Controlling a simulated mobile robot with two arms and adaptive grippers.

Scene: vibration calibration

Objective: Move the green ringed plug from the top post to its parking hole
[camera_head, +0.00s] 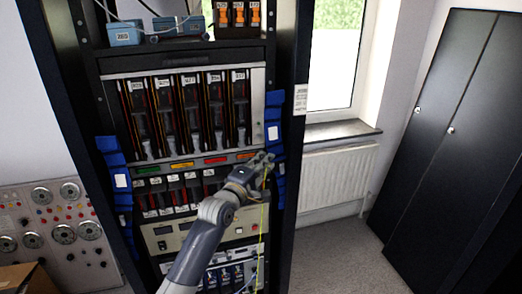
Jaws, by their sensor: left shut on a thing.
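My left gripper (262,164) reaches up from the bottom of the picture to the right side of the rack, just below the row of tall dark modules. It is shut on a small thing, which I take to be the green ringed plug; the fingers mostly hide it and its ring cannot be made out. A thin yellow-green cable (261,215) hangs down from the gripper. The top post and the parking hole cannot be told apart from other rack parts at this size. My right gripper is not in view.
The rack (187,67) holds tall dark modules (187,110), with blue side pieces (274,130) beside them. A panel with round dials (55,225) stands at left. A radiator (335,180) and dark cabinet (450,140) stand at right, with clear floor between.

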